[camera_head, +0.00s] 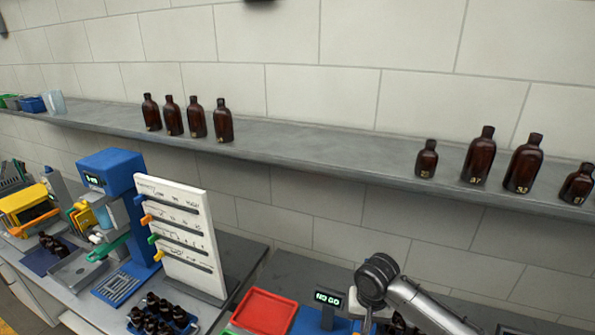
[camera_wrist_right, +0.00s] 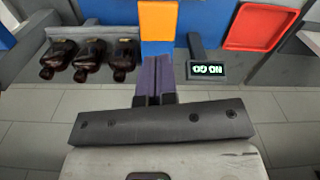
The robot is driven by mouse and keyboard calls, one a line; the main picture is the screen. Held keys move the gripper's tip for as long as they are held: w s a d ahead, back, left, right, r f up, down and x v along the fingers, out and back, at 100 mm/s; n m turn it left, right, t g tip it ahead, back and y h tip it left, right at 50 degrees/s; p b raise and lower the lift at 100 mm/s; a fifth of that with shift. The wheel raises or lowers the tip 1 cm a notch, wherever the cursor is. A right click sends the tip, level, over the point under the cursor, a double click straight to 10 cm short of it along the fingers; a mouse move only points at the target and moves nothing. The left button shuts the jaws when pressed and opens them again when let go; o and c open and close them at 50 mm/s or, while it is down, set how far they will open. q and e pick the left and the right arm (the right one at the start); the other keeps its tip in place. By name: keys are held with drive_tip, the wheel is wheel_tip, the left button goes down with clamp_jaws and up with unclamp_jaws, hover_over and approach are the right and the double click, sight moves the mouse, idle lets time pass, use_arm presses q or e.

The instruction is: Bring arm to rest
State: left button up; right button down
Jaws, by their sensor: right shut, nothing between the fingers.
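My right arm (camera_head: 420,305) comes in at the lower right of the head view, its dark round joint (camera_head: 377,277) in front of the worktop; its fingers do not show there. In the right wrist view my right gripper (camera_wrist_right: 158,62) is shut and empty, its two purple fingers pressed together. Below the fingertips lies an orange patch (camera_wrist_right: 158,20). My left gripper is in neither view.
Amber bottles (camera_head: 196,120) stand in two groups on the wall shelf (camera_head: 300,148). A blue machine (camera_head: 112,175) and a white board (camera_head: 180,235) stand at left. A red tray (camera_head: 264,311) and a NO GO display (camera_head: 328,299) are near the arm. Three dark bottles (camera_wrist_right: 90,55) show beside the gripper.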

drive_tip(key=w+a+r+n+t, duration=0.1)
drive_tip(key=a+r+n+t, duration=0.1)
drive_tip(key=r+n+t, duration=0.4)
drive_tip(key=w+a+r+n+t, duration=0.1)
drive_tip(key=w+a+r+n, duration=0.1)
drive_tip(key=r+n, duration=0.35)
drive_tip(key=s+a+r+t+y, duration=0.1)
drive_tip(key=s+a+r+t, duration=0.1)
drive_tip(key=s+r+t, duration=0.55)
drive_tip(key=s+d+f+m+g+p, duration=0.1)
drive_tip(key=s+d+f+m+g, duration=0.2)
drive_tip(key=s+f, duration=0.35)
drive_tip(key=s+d+f+m+g+p, duration=0.1)
drive_tip(key=s+d+f+m, duration=0.2)
drive_tip(key=s+d+f, duration=0.4)
drive_tip(key=s+f+g, duration=0.3)
drive_tip(key=s+f, duration=0.5)
drive_tip(key=s, duration=0.2)
drive_tip(key=s+f+m+g, duration=0.1)
drive_tip(key=s+f+g, duration=0.3)
drive_tip(key=s+f, duration=0.4)
drive_tip(key=s, duration=0.3)
drive_tip(key=shift+s+f+h, duration=0.15)
drive_tip(key=shift+s+h, duration=0.05)
drive_tip(key=shift+h, duration=0.2)
